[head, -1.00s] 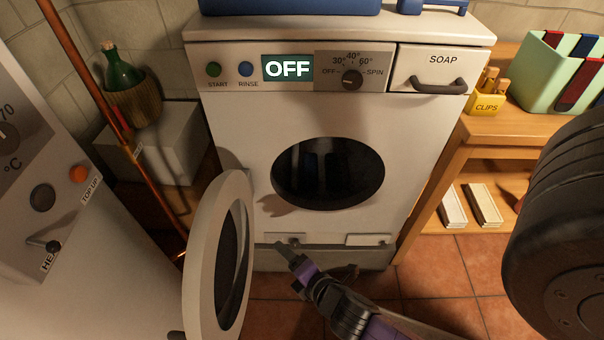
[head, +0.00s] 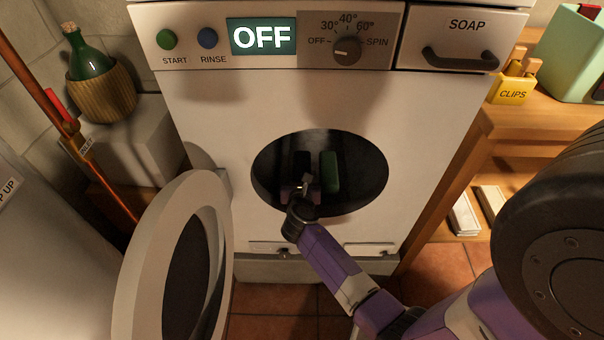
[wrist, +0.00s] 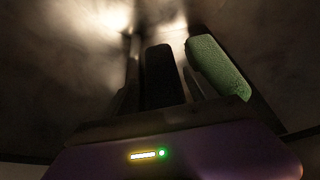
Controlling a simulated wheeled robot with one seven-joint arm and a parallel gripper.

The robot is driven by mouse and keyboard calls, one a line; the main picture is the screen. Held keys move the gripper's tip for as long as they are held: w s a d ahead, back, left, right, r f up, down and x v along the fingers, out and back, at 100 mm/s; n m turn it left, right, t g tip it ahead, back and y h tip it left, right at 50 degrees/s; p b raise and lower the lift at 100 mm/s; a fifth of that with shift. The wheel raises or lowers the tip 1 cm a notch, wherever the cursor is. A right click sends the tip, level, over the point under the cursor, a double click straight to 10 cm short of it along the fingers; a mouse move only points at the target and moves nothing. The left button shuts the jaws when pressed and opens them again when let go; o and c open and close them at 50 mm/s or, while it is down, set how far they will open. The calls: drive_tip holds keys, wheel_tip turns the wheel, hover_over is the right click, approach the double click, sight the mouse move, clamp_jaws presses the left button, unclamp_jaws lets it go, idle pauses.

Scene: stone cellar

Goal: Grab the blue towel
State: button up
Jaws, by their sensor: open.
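The washing machine's round drum opening (head: 262,180) is open, with its door (head: 150,250) swung out to the left. Inside, a dark upright roll (head: 302,160) stands left of a green rolled towel (head: 329,172). The dark roll looks nearly black in the shadow; it may be the blue towel, but its colour is hard to tell. My gripper (head: 303,186) reaches into the opening, in front of the dark roll. In the wrist view the dark roll (wrist: 160,76) appears between my open fingers, and the green towel (wrist: 218,68) is just outside the right finger. Contact cannot be told.
The drum rim surrounds my wrist closely. A copper pipe (head: 103,185) and a green bottle in a basket (head: 90,55) stand at the left. A wooden shelf (head: 500,125) with a yellow clips box (head: 513,90) is at the right.

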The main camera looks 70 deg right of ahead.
sight(302, 172)
drive_tip(key=b+x, duration=0.2)
drive_tip(key=x, duration=0.3)
drive_tip(key=shift+d+f, duration=0.1)
drive_tip(key=shift+f, duration=0.05)
drive_tip(key=c, duration=1.2)
